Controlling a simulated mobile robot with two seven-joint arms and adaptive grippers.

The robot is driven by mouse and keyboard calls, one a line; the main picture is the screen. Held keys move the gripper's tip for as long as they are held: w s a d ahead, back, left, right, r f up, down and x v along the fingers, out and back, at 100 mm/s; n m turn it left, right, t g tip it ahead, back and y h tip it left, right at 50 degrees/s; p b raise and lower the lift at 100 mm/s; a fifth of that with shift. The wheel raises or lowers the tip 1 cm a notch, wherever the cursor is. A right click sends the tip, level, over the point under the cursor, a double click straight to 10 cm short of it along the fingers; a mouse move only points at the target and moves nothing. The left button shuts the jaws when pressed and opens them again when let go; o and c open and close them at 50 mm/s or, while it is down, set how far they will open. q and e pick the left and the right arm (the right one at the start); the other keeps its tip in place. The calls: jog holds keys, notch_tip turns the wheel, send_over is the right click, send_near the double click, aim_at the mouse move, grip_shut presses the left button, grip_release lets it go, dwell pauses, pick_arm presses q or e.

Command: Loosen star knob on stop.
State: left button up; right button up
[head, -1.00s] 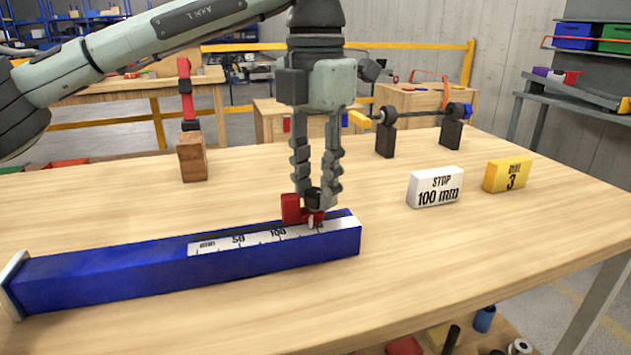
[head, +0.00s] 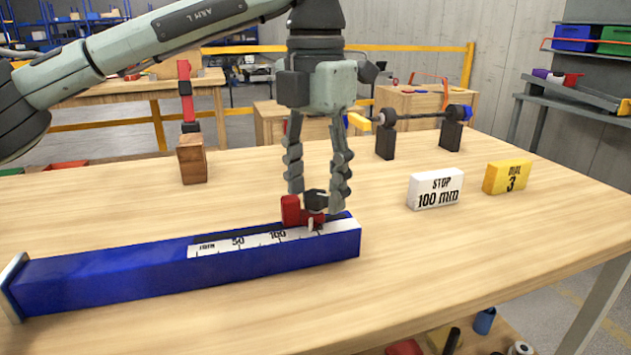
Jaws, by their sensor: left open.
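A blue rail (head: 150,278) with a white millimetre scale lies on the table. The red stop (head: 291,211) sits on its right part, to the right of the 100 mark. A black star knob (head: 316,198) is on the stop. My left gripper (head: 318,204) points straight down over the stop, its fingers spread open either side of the knob. I cannot tell whether a finger touches the knob. My right gripper is not in view.
A white block (head: 435,188) reading "STOP 100 mm" and a yellow block (head: 507,177) reading "DIAL 3" stand to the right. A black bar on two stands (head: 385,134) and a wooden block (head: 192,159) with a red part stand behind. The front right table is clear.

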aim_at(315, 194)
pick_arm(q)
notch_tip(315, 194, up, 12)
dwell(0.6)
